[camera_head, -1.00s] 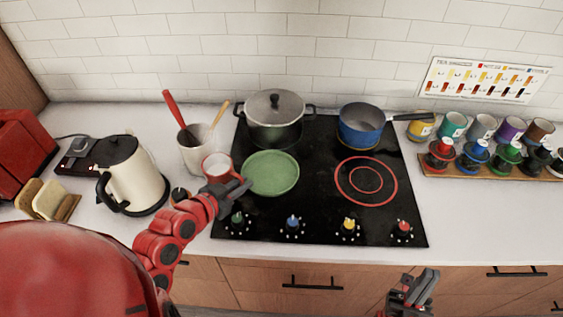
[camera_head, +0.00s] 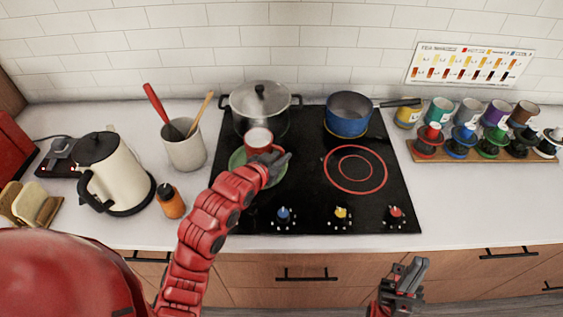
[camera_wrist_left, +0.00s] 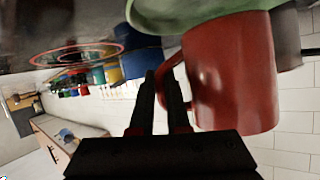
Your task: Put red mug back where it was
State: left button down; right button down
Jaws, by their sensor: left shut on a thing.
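The red mug (camera_head: 263,149), with a pale inside, is upright over the green plate (camera_head: 237,163) on the cooktop. I cannot tell whether it touches the plate. My left gripper (camera_head: 274,160) is shut on the mug at its handle side. In the left wrist view the red mug (camera_wrist_left: 236,75) fills the upper right beside my left gripper's fingers (camera_wrist_left: 165,88), and its handle is mostly hidden. My right gripper (camera_head: 409,274) hangs empty in front of the counter drawers, and its jaw opening is unclear.
A steel pot (camera_head: 260,106) stands behind the mug and a blue saucepan (camera_head: 347,116) behind right. A wooden rack (camera_head: 480,153) at right holds several coloured mugs and drippers. A utensil crock (camera_head: 185,148), kettle (camera_head: 110,172) and orange-brown bottle (camera_head: 170,202) stand left.

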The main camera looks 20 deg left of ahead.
pick_arm(q)
notch_tip(320, 180, down, 3)
jog(key=shift+s+r+p, duration=0.1)
jog(key=shift+p, duration=0.65)
